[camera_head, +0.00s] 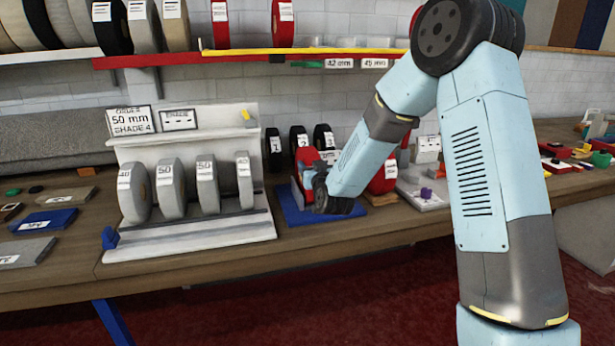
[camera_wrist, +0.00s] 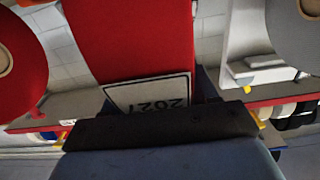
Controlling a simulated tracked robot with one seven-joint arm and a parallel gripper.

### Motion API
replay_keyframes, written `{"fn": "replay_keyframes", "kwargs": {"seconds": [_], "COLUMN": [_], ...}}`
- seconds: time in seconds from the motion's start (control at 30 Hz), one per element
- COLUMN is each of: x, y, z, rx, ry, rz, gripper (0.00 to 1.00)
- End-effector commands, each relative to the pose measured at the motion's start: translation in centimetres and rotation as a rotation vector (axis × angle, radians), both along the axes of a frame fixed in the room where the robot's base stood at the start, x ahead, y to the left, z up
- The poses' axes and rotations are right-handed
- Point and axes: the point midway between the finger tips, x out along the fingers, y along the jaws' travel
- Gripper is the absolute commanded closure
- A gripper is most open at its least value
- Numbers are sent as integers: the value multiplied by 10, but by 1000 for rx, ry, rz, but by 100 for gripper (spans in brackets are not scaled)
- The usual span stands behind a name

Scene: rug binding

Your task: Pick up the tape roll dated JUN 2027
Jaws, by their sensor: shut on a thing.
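My gripper (camera_head: 311,180) is low over the blue mat (camera_head: 290,214) on the bench, shut on a red tape roll (camera_head: 306,156). In the wrist view this red roll (camera_wrist: 130,40) fills the upper middle, with the dark gripper edge (camera_wrist: 160,128) below it. Its white label (camera_wrist: 150,92) reads "2027" upside down; the month is hidden or unreadable. Another red roll (camera_head: 382,180) stands to the right, partly behind my arm. I cannot tell whether the held roll touches the mat.
A white stand (camera_head: 250,228) with several grey rolls is left of the mat, under a "50 mm SHADE 4" sign (camera_head: 132,121). Small black rolls (camera_head: 274,146) stand behind. A red-edged shelf (camera_head: 150,60) runs above. A white tray (camera_head: 428,198) lies to the right.

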Motion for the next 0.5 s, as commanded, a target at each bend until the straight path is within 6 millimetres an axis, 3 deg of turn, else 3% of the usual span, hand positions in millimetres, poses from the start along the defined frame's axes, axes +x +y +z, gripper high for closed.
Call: {"fn": "replay_keyframes", "kwargs": {"seconds": [0.5], "x": [0], "y": [0], "z": [0], "rx": [0], "ry": [0], "rz": [0], "gripper": [100]}}
